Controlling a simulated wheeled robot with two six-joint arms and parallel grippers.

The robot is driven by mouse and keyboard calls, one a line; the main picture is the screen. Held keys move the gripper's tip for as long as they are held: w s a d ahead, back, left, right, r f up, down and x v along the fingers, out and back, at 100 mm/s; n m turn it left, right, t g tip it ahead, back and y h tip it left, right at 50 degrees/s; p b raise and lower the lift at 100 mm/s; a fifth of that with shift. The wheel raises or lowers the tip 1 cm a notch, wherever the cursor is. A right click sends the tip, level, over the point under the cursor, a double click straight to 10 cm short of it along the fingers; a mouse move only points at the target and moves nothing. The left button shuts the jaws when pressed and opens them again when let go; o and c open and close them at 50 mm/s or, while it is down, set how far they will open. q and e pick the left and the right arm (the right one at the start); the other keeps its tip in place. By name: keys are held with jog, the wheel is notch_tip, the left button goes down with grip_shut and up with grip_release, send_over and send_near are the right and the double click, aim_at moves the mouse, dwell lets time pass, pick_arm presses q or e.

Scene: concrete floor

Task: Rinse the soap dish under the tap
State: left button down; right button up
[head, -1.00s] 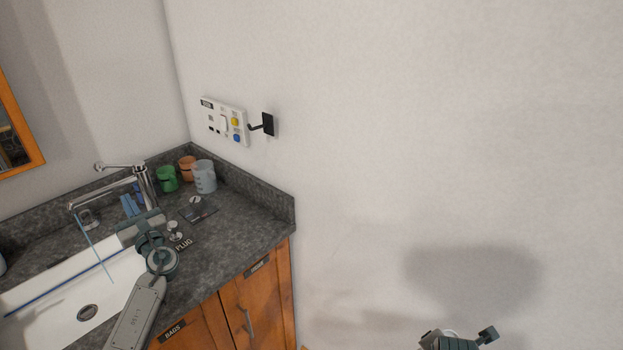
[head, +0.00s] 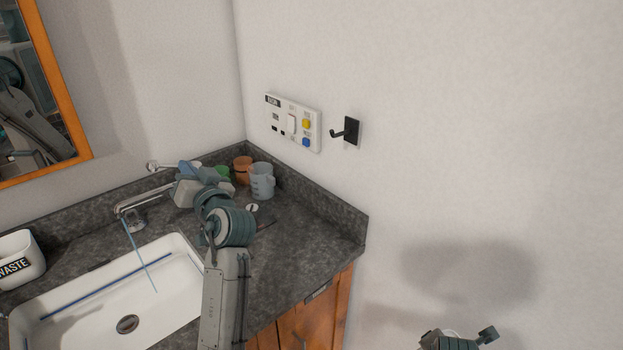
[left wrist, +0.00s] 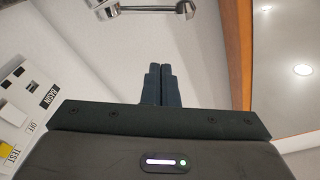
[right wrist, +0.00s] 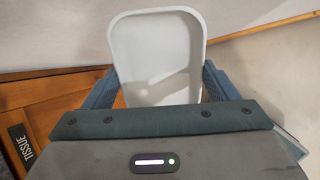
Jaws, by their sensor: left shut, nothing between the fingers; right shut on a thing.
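The soap dish (right wrist: 155,60) is a pale, shallow, rounded rectangular tray in the right wrist view. My right gripper (right wrist: 160,88) is shut on it, with one finger at each side. In the head view this gripper (head: 458,338) is at the bottom edge, away from the sink, with little of the dish visible. The chrome tap (head: 138,200) stands behind the white sink (head: 95,290), and a thin blue line runs from its spout to the basin. My left gripper (head: 186,172) is shut and empty beside the tap, hiding its body; its fingers also show in the left wrist view (left wrist: 160,84).
A clear cup (head: 262,181), an orange cup (head: 242,165) and a green cup (head: 223,172) stand in the back corner. A white waste bin (head: 20,260) is left of the sink. A switch panel (head: 293,122) and a black hook (head: 350,131) are on the wall.

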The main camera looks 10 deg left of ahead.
jog(key=shift+w+a, duration=0.1)
jog(key=shift+a, duration=0.05)
jog(key=shift+r, duration=0.15)
pick_arm(q)
jog(key=r+p+x, duration=0.1)
jog(key=p+x, duration=0.4)
jog(key=x, duration=0.5)
pick_arm(e)
notch_tip(320, 180, up, 5)
jog(key=shift+f, duration=0.15)
jog(key=shift+r+p, duration=0.45)
jog(key=shift+p, duration=0.05)
jog(key=shift+r+p, duration=0.3)
jog(key=shift+r, duration=0.05)
pick_arm(q)
jog(key=shift+n, duration=0.5)
jog(key=f, duration=0.1)
jog(key=s+f, duration=0.1)
jog(key=f, duration=0.2)
jog(key=shift+s+a+f, duration=0.1)
jog(key=shift+s+a, duration=0.05)
jog(key=shift+s, duration=0.25)
